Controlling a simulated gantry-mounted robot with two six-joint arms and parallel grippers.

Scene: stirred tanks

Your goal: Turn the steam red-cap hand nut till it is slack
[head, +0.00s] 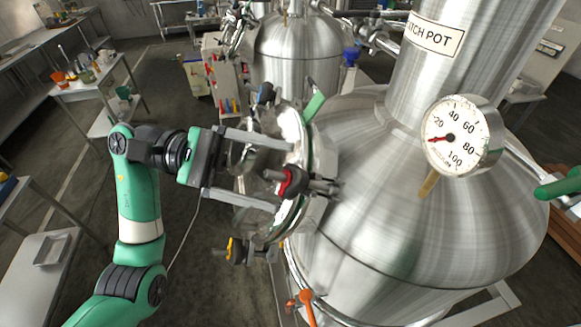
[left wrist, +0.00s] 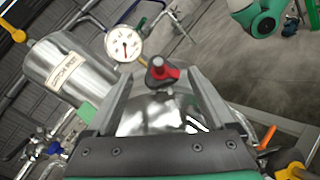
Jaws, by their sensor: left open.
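The red-cap hand nut (head: 289,182) sits on the rim of the round manway (head: 300,130) on the side of the steel tank (head: 420,235). In the left wrist view the nut (left wrist: 163,73) shows its red collar and dark knob. My left gripper (head: 284,177) is open, its two long fingers reaching toward the manway. The nut is between the fingertips, with a gap on each side in the left wrist view (left wrist: 156,76). Whether a finger touches it cannot be told from the head view. My right gripper is not in view.
A yellow-cap nut (head: 231,250) and a blue-cap nut (head: 266,93) sit elsewhere around the manway. A dial gauge (head: 462,136) stands on the tank top. An orange handle (head: 305,306) is below. A second tank (head: 298,48) and shelves stand behind.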

